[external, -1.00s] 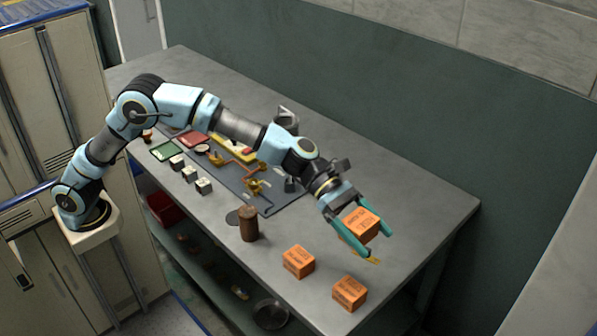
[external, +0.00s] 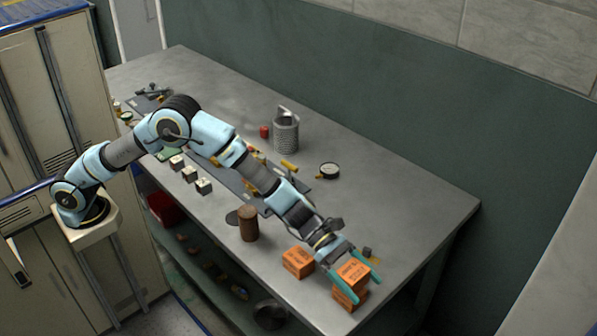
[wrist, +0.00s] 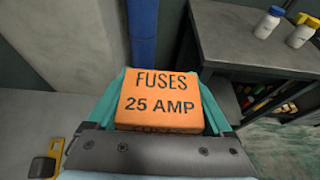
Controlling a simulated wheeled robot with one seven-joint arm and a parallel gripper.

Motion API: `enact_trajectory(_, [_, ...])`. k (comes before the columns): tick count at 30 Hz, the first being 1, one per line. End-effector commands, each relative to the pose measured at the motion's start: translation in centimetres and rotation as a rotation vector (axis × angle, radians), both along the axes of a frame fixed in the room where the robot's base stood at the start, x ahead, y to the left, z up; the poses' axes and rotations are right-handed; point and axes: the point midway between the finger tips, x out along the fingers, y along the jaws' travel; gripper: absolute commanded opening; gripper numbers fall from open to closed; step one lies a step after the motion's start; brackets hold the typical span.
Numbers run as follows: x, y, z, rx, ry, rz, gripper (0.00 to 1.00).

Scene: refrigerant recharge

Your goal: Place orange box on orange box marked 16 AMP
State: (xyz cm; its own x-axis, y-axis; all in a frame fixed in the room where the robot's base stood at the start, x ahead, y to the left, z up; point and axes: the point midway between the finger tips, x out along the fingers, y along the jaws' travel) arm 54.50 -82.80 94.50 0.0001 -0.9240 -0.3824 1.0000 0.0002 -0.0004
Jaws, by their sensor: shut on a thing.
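My gripper (external: 363,287) is shut on an orange box (external: 353,271), with one teal finger on each side. In the wrist view the held box (wrist: 160,97) reads "FUSES 25 AMP" and looks level between the fingers. In the external view it is directly above another orange box (external: 343,303) near the table's front right edge, which it and the fingers partly hide. I cannot tell whether the two boxes touch. A third orange box (external: 298,262) sits on the table just left of them. The markings on the two lower boxes cannot be read.
A brown cylinder (external: 248,224) stands left of the boxes near the front edge. A metal can (external: 286,133) and a round gauge-like item (external: 329,171) are farther back. The table's right end (external: 430,215) is clear.

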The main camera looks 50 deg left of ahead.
Motion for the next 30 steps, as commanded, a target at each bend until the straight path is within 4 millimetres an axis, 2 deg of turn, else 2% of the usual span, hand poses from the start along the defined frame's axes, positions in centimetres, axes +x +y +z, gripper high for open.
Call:
enact_trajectory(4, [0.0, 0.0, -1.5, 0.000, 0.002, 0.001, 0.26])
enact_trajectory(17, [0.0, 0.0, -2.1, -0.001, -0.001, 0.000, 0.26])
enact_trajectory(18, [0.0, 0.0, -2.0, 0.000, 0.000, 0.000, 0.87])
enact_trajectory(22, [0.0, 0.0, -1.9, 0.000, 0.000, 0.000, 1.00])
enact_trajectory(30, [0.0, 0.0, -1.8, 0.000, 0.000, 0.000, 1.00])
